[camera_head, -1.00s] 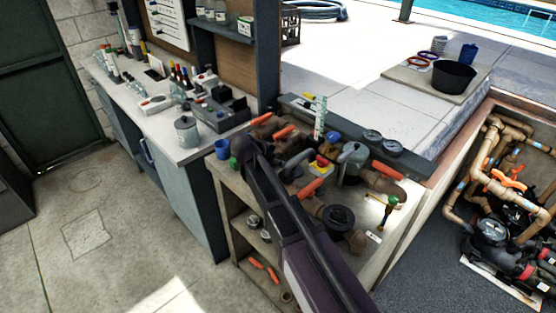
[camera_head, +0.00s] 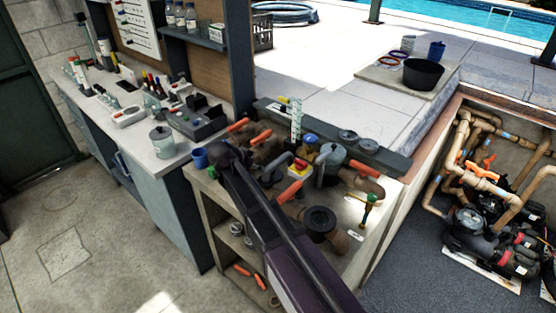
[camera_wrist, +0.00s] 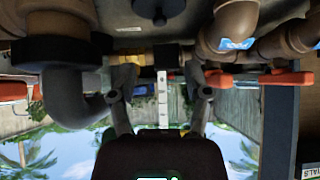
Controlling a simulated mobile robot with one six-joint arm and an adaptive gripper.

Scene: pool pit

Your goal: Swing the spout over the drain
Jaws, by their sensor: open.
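A grey curved pipe (camera_wrist: 75,92), which could be the spout, hangs from a dark collar at the left of the wrist view. A grey bent piece (camera_head: 328,158) stands among brown pipes on the bench in the head view; I cannot tell whether it is the same part. A black round flange (camera_head: 320,221) lies at the bench front; I cannot tell whether it is the drain. My gripper (camera_wrist: 160,82) is open, its fingers apart on either side of a white marked strip (camera_wrist: 163,98) that lies beyond them. In the head view my arm hides the gripper.
Brown pipes with orange handles (camera_head: 288,192) crowd the bench. A grey pot (camera_head: 163,142) is on the left counter. The floor at left is clear.

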